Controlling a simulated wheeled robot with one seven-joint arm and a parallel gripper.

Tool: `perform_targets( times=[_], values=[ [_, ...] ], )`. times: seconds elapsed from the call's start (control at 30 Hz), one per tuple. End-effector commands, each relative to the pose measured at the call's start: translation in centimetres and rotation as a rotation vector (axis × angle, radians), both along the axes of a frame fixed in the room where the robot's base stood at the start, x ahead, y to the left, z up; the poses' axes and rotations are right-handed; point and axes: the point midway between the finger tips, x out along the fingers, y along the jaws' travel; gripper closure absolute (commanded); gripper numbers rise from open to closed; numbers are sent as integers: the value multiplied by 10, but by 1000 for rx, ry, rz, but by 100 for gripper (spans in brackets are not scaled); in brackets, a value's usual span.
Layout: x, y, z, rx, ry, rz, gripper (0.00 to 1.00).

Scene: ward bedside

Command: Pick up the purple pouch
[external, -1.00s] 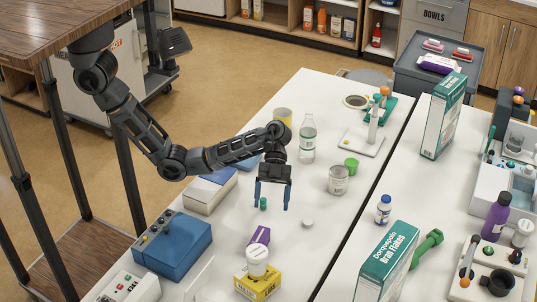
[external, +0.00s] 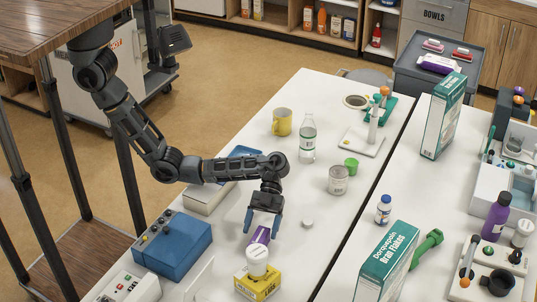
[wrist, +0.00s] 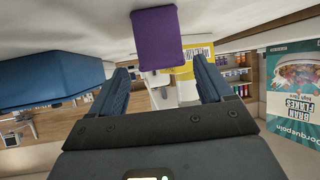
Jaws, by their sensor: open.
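The purple pouch (external: 260,236) stands on the white table, beside the yellow box (external: 258,286) and the white-capped container (external: 257,258). My gripper (external: 261,230) is open and empty, close above the pouch and partly over it in the external view. In the wrist view the purple pouch (wrist: 157,38) appears beyond the fingertips, roughly in line with the gap of my gripper (wrist: 161,68). I cannot tell how far apart they are. The yellow box (wrist: 192,62) shows just behind it.
A blue device (external: 172,245) stands left of my gripper. A small white round lid (external: 307,222) lies to the right. A cereal box (external: 385,265) stands across the gap on the other table. Another purple pack (external: 437,64) lies on the far grey cart.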

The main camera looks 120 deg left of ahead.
Motion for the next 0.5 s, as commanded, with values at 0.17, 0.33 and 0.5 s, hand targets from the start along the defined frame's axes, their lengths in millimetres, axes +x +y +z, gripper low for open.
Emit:
perform_targets(
  times=[0.17, 0.33, 0.5],
  values=[
    [5, -21, -11, 0, 2, -2, 20],
    [7, -29, -17, 0, 1, 0, 20],
    [7, -28, -17, 0, 0, 0, 20]
  ],
)
